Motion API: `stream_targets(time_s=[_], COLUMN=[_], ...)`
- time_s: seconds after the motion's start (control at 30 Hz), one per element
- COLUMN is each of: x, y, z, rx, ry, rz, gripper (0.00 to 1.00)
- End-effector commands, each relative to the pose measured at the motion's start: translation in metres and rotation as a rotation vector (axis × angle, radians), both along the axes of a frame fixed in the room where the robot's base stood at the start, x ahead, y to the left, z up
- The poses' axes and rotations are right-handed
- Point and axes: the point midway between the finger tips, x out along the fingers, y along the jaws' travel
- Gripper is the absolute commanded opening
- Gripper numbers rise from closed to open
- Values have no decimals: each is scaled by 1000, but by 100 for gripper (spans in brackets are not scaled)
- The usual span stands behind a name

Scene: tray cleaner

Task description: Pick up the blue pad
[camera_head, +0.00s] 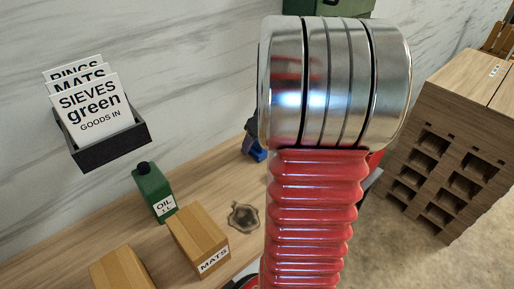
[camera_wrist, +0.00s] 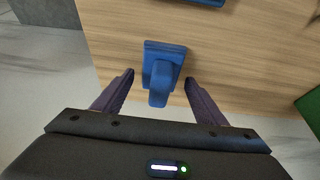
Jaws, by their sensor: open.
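The blue pad (camera_wrist: 166,54) lies on the wooden bench in the wrist view, a flat block with a raised rounded handle (camera_wrist: 158,92) pointing towards me. My gripper (camera_wrist: 160,79) is open, with one dark finger on each side of the pad. The handle stands between the fingers with a gap on both sides, and nothing is held. In the head view a small blue shape (camera_head: 257,153) shows just left of my arm, partly hidden by it; I cannot tell surely whether it is the pad.
Another blue thing (camera_wrist: 205,2) is cut off at the wrist view's top edge; a green thing (camera_wrist: 311,106) is at its right. On the bench stand a green oil bottle (camera_head: 152,188), a MATS box (camera_head: 197,236) and another box (camera_head: 121,268). A card holder (camera_head: 108,148) hangs on the wall.

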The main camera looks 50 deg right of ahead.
Motion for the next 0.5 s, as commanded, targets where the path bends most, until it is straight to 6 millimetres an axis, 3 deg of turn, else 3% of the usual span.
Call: stream_targets(time_s=[0.17,0.5], x=[0,0], y=[0,0], z=[0,0], rx=[0,0], ry=[0,0], rz=[0,-1], gripper=[65,41])
